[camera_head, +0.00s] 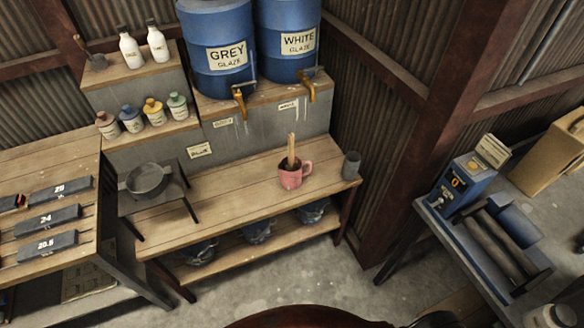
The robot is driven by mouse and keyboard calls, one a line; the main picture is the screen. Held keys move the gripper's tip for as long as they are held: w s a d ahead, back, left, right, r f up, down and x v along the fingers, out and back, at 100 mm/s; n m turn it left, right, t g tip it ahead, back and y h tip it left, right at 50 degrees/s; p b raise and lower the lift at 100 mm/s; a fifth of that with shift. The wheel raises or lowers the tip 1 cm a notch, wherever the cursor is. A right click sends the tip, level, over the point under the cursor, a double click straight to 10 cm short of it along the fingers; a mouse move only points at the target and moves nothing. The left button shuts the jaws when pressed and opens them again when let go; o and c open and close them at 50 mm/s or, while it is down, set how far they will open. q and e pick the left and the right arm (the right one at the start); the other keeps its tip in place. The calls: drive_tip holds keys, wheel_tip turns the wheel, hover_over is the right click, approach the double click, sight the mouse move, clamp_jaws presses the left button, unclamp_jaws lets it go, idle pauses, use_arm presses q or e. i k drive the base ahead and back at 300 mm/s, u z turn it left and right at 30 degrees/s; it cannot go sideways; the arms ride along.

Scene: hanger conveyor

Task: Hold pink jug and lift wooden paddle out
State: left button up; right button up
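A pink jug (291,178) stands upright on the wooden bench, left of a small grey cup. Its handle points to the right. A wooden paddle (291,148) stands in the jug, nearly upright, with its upper part sticking out above the rim and its lower end hidden inside. Neither of my grippers shows in the head view.
The bench top (225,196) is mostly clear around the jug. The grey cup (351,165) stands near the bench's right end. A sieve (146,179) sits on a dark stand at left. Blue glaze barrels (219,75) with taps stand behind, above the bench.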

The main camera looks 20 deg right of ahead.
sight(291, 167)
drive_tip(key=k, duration=0.6)
drive_tip(key=z, duration=0.65)
drive_tip(key=i, duration=1.6)
drive_tip(key=u, duration=0.05)
